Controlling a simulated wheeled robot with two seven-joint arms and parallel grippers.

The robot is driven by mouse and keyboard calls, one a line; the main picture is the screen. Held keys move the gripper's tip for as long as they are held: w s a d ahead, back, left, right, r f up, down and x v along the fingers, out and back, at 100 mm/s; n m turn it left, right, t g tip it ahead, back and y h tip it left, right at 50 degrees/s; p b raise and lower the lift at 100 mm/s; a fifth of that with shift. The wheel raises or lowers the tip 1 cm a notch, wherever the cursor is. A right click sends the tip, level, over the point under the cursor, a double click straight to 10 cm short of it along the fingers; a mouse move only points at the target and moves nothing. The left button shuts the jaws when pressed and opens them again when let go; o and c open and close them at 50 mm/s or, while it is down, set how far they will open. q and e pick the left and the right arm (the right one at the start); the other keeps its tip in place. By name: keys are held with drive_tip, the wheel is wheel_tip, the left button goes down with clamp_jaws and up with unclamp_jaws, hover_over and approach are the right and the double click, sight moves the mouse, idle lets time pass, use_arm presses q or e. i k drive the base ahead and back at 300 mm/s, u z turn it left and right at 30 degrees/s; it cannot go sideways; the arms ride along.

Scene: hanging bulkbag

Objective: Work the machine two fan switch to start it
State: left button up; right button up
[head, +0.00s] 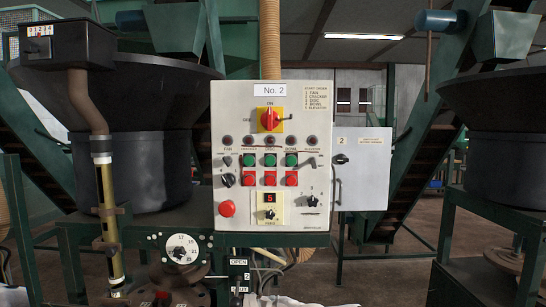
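The No. 2 control panel (270,210) is a pale grey box facing me in the middle of the head view. Its label "No. 2" (270,90) is at the top. Under the FAN label at the panel's left, below a dark round lamp (228,140), are a small dark switch (227,160) and a larger black rotary knob (228,180). I cannot tell which of these is the fan switch, nor its set position. A red rotary main switch (269,119) on a yellow plate is above. Neither gripper can be made out.
The panel also has green buttons (270,160), red buttons (270,178) and a red round button (227,208). A grey door (362,170) marked 2 stands right of it. A dial (182,249) is at lower left. Large black bowls (125,140) flank the panel.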

sight(228, 180)
drive_tip(key=u, duration=1.05)
drive_tip(key=k, duration=0.8)
drive_tip(key=z, duration=1)
drive_tip(key=i, duration=0.5)
